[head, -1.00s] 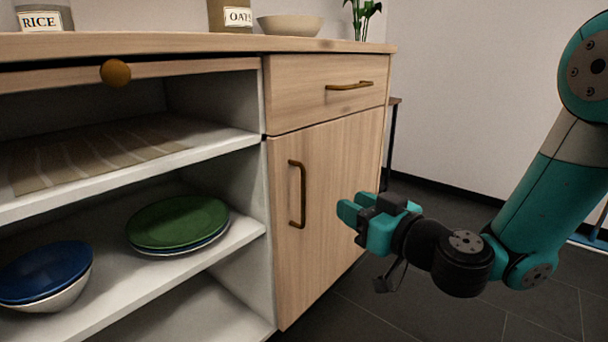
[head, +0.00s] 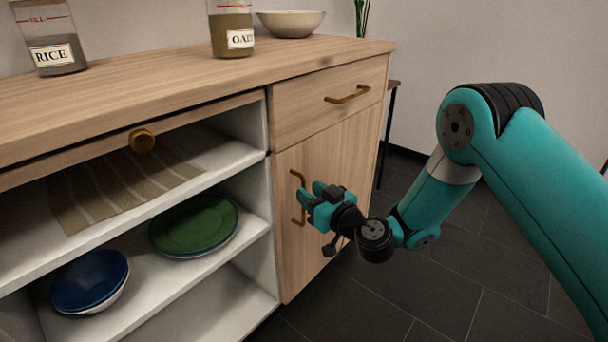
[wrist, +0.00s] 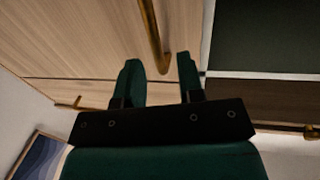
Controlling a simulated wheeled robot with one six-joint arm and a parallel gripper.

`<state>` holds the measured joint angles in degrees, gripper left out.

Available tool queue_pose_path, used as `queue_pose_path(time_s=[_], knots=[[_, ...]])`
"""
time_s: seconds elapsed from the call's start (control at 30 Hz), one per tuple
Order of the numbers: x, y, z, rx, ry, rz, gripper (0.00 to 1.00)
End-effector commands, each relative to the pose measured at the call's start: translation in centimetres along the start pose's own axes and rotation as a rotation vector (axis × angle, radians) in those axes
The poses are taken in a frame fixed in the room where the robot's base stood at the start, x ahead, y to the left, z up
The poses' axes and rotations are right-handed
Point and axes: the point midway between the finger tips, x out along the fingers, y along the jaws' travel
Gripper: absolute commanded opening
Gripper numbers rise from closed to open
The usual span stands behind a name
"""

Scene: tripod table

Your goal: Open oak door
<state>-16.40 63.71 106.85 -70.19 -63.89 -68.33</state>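The oak door (head: 330,150) is the light wood cabinet front below the drawer, and it appears shut. Its upright brass handle (head: 299,178) is near the door's left edge, its middle hidden behind my gripper (head: 309,193). In the wrist view the handle (wrist: 153,38) runs down from the top, and its end shows in the gap between the two teal fingers of my gripper (wrist: 161,70). The fingers are apart and nothing is gripped. Whether the handle is between the fingertips or just beyond them, I cannot tell.
The drawer (head: 325,100) with its own brass handle (head: 348,94) is above the door. Open shelves to the left hold green plates (head: 194,225) and blue bowls (head: 90,280). Jars and a bowl (head: 290,23) stand on the countertop (head: 150,82). Floor (head: 440,290) right of the cabinet looks clear.

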Motion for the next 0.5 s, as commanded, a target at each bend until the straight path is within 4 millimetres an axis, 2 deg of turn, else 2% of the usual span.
queue_pose_path(time_s=[0.03,0.2,0.5], knots=[[0.7,-0.1,-0.4,-0.001,0.004,-0.001,0.35],[2.4,-0.1,-0.1,-0.001,0.0,-0.002,0.35],[3.3,0.0,0.1,0.001,0.0,0.001,0.35]])
